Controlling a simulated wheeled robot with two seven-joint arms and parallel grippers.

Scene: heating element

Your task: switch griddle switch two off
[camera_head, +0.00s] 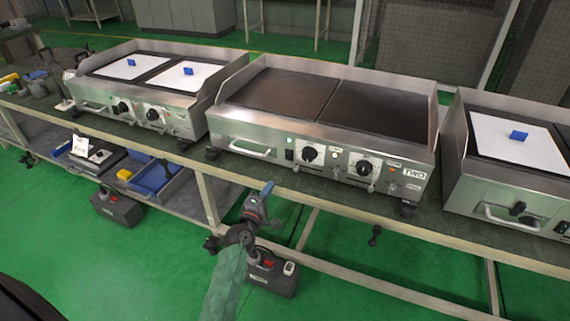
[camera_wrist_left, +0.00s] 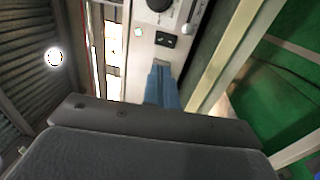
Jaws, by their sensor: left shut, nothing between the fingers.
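The middle griddle (camera_head: 320,150), marked "TWO" on its right front, has a steel front panel with two black knobs, the left knob (camera_head: 310,153) and the right knob (camera_head: 365,168). A small switch (camera_head: 290,148) with a greenish light sits left of the left knob. My left gripper (camera_head: 267,187) has blue fingertips shut and empty, in front of the table edge, below and left of the switches. In the left wrist view the shut fingers (camera_wrist_left: 160,85) point at a panel with a dark knob, a small black switch (camera_wrist_left: 165,40) and a greenish light. My right gripper is not in view.
Another griddle (camera_head: 140,75) with white plates stands at the left, and one (camera_head: 520,140) at the right. The table's front edge (camera_head: 330,195) runs beneath the panels. A lower shelf holds blue bins (camera_head: 155,178). Green floor lies in front.

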